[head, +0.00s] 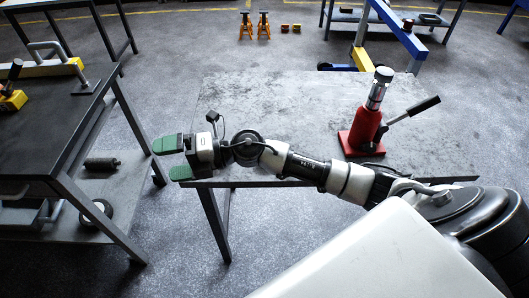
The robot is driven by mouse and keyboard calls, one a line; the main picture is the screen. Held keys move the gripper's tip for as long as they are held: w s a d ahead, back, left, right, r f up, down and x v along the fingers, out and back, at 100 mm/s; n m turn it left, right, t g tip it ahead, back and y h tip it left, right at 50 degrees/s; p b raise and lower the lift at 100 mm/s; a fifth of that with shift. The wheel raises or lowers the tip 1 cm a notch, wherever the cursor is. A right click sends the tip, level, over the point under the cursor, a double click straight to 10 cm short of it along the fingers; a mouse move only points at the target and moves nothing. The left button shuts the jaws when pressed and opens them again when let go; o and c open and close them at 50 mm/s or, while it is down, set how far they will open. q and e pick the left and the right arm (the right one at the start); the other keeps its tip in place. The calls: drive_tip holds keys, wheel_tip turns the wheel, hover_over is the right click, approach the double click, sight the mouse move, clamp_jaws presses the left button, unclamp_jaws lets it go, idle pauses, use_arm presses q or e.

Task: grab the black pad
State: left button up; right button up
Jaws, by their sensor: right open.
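I cannot pick out the black pad with certainty. A small flat black piece (84,88) lies near the right edge of the dark left table (45,130), beside a grey handle; I cannot tell if it is the pad. My right gripper (172,159) has green fingertips, spread apart with nothing between them. It reaches in from the right and appears over the gap between the left table and the middle table, well away from the flat piece. My left gripper is not in view.
A red bottle jack (366,130) with a black lever stands on the grey middle table (290,95). Yellow tools (12,101) lie on the left table. Its lower shelf holds a dark cylinder (102,163) and a round part (98,210). Orange jack stands (264,25) are on the far floor.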

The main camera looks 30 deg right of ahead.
drive_tip(key=w+d+f+n+g+h, duration=0.1)
drive_tip(key=d+f+g+h, duration=0.1)
drive_tip(key=d+h, duration=0.5)
drive_tip(key=w+d+f+n+g+h, duration=0.15)
drive_tip(key=d+h, duration=0.25)
drive_tip(key=d, duration=0.6)
drive_tip(key=w+d+f+n+g+h, duration=0.1)
drive_tip(key=d+n+g+h, duration=0.15)
drive_tip(key=d+h, duration=0.45)
drive_tip(key=shift+m+g+y, duration=0.3)
drive_tip(key=shift+m+y, duration=0.2)
drive_tip(key=shift+y, duration=0.3)
drive_tip(key=f, duration=0.1)
drive_tip(key=d+f, duration=0.1)
drive_tip(key=f, duration=0.1)
drive_tip(key=d+f, duration=0.1)
drive_tip(key=f, duration=0.1)
drive_tip(key=shift+p, duration=0.3)
drive_tip(key=f, duration=0.2)
drive_tip(key=f+p, duration=0.1)
drive_tip(key=f, duration=0.1)
drive_tip(key=shift+s+a+f, duration=0.15)
drive_tip(key=shift+s+f, duration=0.05)
drive_tip(key=shift+f, duration=0.6)
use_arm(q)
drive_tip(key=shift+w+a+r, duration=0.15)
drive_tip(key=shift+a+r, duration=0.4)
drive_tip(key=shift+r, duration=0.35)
use_arm(e)
drive_tip(key=shift+c, duration=0.3)
